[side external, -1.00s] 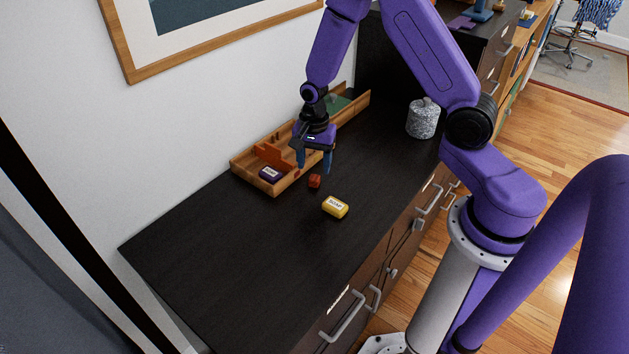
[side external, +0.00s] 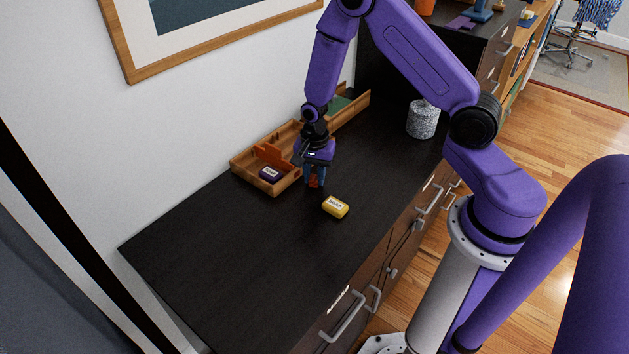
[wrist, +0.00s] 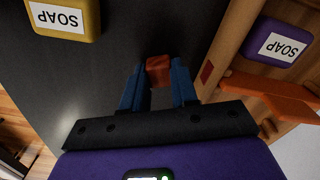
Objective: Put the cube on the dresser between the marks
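The cube is a small orange-red block (side external: 314,183) on the dark dresser top (side external: 230,245), in front of the wooden organizer. My gripper (side external: 315,182) is down at the cube, with its blue fingers on either side of it. In the wrist view the cube (wrist: 159,70) sits between the fingertips (wrist: 158,72), which look closed against it. The cube appears at dresser-top height; I cannot see a gap under it. I cannot make out clear marks on the dresser top.
A yellow soap bar (side external: 335,207) lies just in front of my gripper. The wooden organizer (side external: 283,183) behind holds a purple soap bar (side external: 269,174). A speckled grey jar (side external: 422,120) stands to the right. The dresser's left part is clear.

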